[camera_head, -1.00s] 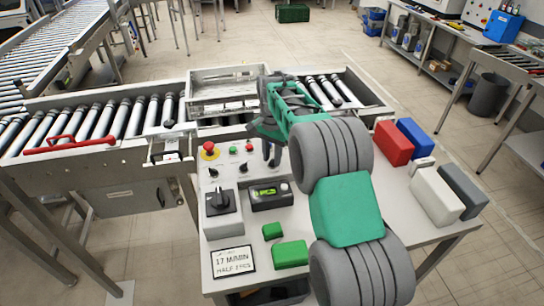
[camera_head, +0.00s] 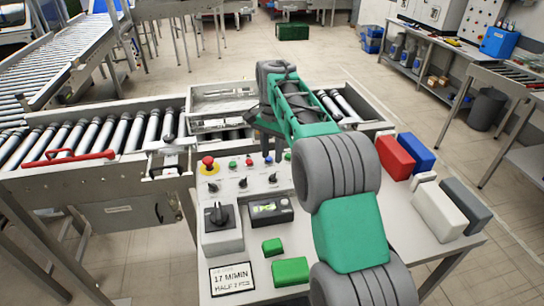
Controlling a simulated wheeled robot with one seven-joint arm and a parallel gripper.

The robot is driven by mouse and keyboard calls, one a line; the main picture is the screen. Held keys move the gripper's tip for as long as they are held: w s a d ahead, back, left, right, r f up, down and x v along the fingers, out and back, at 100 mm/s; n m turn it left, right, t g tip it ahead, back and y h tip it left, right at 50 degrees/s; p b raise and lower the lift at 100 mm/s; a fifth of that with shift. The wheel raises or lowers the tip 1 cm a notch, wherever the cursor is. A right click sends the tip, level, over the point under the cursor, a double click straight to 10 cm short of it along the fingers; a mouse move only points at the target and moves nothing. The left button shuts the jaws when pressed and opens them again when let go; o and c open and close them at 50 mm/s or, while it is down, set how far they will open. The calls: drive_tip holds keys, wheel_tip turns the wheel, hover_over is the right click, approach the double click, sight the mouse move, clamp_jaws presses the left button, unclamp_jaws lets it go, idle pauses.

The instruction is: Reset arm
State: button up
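My arm comes in from the lower right and reaches over the control table (camera_head: 330,235) toward the conveyor. My gripper (camera_head: 262,122) is a small dark shape left of the green forearm, above the near edge of the conveyor and behind the control panel. Its fingertips are partly hidden and too small to tell open from shut. I see no object held in it.
The roller conveyor (camera_head: 85,135) crosses behind the table, with a red handle (camera_head: 68,157) on its near side. The panel has a red emergency button (camera_head: 208,163). A black rotary switch (camera_head: 220,215), green blocks (camera_head: 290,271), and red (camera_head: 395,158) and blue (camera_head: 416,146) blocks stand nearby.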

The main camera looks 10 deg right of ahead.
drive_tip(key=s+r+n+t, duration=0.1)
drive_tip(key=s+r+n, duration=0.2)
drive_tip(key=s, duration=0.4)
drive_tip(key=s+r+n+t, duration=0.1)
drive_tip(key=s+r+n, duration=0.1)
drive_tip(key=s, duration=0.6)
drive_tip(key=s+f+n+t, duration=0.1)
drive_tip(key=s+f+n, duration=0.3)
drive_tip(key=s, duration=0.9)
wheel_tip(320, 180, down, 2)
drive_tip(key=shift+s+f+t, duration=0.1)
drive_tip(key=shift+s+t, duration=0.05)
drive_tip(key=shift+t, duration=0.25)
drive_tip(key=shift+c, duration=0.2)
